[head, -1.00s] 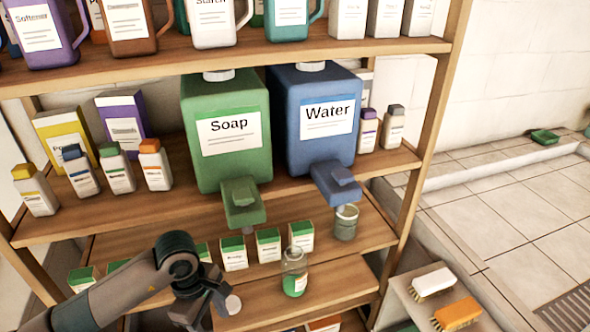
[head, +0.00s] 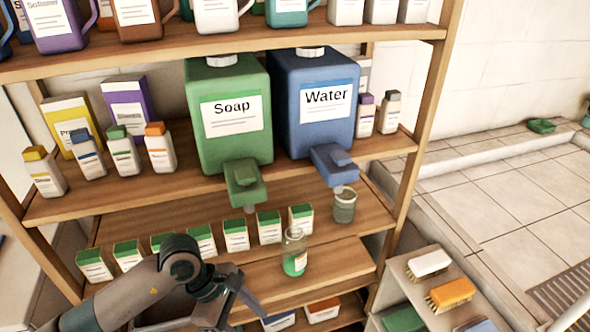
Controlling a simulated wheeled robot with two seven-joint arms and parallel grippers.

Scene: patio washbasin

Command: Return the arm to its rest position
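My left arm comes in from the lower left, bent at a dark joint, in front of the lower shelves. My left gripper (head: 243,312) points down and to the right, with its fingers spread and nothing visible between them. It is left of and below a small clear bottle (head: 294,262) with green liquid, and apart from it. The bottle stands upright on the lower shelf. The lowest part of the gripper is near the bottom edge of the view. My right gripper is not in view.
Green soap (head: 228,150) and blue water (head: 313,145) dispensers stand on the middle shelf. A grey cup (head: 344,206) is under the water spout. Several green-topped boxes (head: 236,236) line the shelf behind my arm. Brushes (head: 450,294) lie at lower right. Open floor (head: 500,210) is at right.

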